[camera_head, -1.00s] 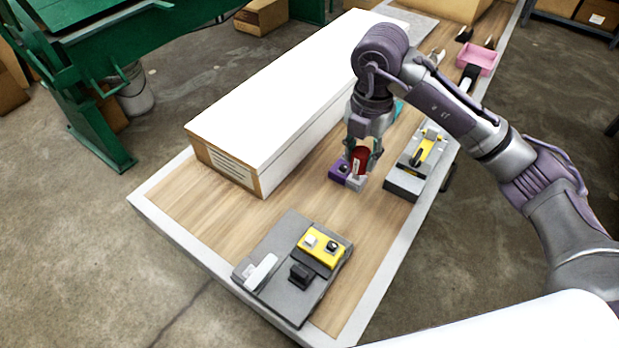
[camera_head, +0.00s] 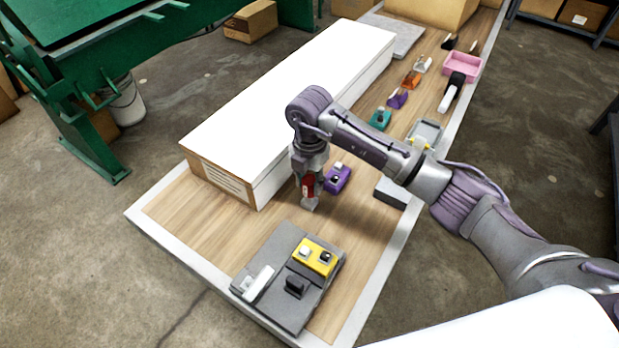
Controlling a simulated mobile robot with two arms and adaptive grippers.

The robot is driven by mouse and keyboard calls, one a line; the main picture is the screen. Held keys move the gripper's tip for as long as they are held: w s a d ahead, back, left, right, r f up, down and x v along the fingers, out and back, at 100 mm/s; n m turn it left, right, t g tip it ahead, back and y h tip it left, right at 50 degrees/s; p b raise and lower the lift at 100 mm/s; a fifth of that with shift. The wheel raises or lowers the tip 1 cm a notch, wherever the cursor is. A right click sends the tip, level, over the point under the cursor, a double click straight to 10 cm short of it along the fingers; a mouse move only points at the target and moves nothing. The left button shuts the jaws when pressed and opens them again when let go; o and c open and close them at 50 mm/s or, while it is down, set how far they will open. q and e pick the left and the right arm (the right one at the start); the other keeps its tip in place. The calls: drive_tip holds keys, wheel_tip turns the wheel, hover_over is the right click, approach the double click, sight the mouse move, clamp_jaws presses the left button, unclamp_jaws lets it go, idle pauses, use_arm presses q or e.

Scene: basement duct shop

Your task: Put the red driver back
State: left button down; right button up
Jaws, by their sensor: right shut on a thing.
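My right gripper (camera_head: 309,188) points down over the table, just right of the long white box, and is shut on the red driver (camera_head: 308,186). A light grey part (camera_head: 310,204) shows below the red body and looks joined to it. I cannot tell whether its lower end touches the wood. A purple block (camera_head: 337,179) with a white and a dark knob stands close to the right of it. A grey board (camera_head: 274,254) at the near end carries a yellow block (camera_head: 314,257), a black piece (camera_head: 297,286) and a white piece (camera_head: 258,283). My left gripper is out of view.
The long white box (camera_head: 290,95) fills the table's left side. A grey tray (camera_head: 392,193) at the right edge is partly hidden by my arm. Teal (camera_head: 380,120), purple (camera_head: 397,98) and orange pieces (camera_head: 411,80) and a pink bin (camera_head: 463,66) stand farther back.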

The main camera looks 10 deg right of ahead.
drive_tip(key=o, duration=1.2)
drive_tip(key=shift+f, duration=0.1)
drive_tip(key=shift+c, duration=0.2)
drive_tip(key=shift+r, duration=0.6)
wheel_tip(320, 180, up, 10)
drive_tip(key=b, duration=0.2)
drive_tip(key=shift+f+b, duration=0.15)
drive_tip(key=shift+b, duration=0.2)
drive_tip(key=shift+r, duration=0.7)
